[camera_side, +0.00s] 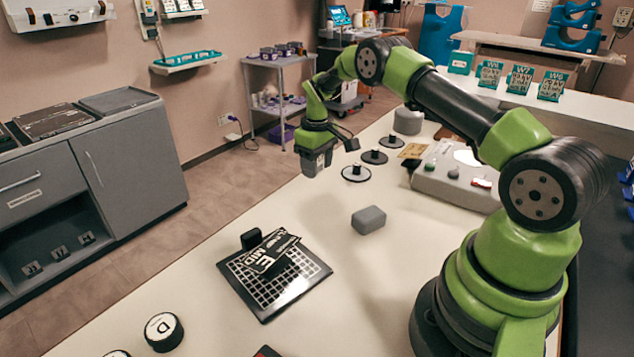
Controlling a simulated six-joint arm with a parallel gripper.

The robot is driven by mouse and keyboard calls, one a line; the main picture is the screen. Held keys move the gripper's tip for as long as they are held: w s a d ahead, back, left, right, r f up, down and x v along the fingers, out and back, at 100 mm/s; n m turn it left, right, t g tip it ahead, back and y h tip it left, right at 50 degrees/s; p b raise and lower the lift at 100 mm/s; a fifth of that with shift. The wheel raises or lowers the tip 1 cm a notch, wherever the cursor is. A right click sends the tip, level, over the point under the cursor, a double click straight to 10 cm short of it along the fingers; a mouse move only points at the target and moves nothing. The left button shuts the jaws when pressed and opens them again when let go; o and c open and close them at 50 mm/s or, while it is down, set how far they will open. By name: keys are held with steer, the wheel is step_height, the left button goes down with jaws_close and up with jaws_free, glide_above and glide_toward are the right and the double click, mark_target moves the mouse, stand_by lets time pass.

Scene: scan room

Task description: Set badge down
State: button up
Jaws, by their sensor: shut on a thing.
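My gripper (317,163) hangs at the end of my arm near the top middle, pointing down above the far edge of the pale table. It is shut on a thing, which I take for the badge. The badge's shape and print cannot be made out at this distance. A black plate with a white grid (262,300) lies on the table at the lower left, well apart from my gripper. Black cards with white lettering (270,253) lie tilted on it, beside a small dark block (251,239).
A grey block (368,220) stands mid-table. Several pinned discs (355,174) line the table's far part, left of a grey control box (456,180). A round puck marked D (164,331) sits at the lower left.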

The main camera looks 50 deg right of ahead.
mark_target(317, 191)
steer(key=shift+f, duration=2.35)
steer(key=shift+f, duration=0.15)
steer(key=o, duration=0.9)
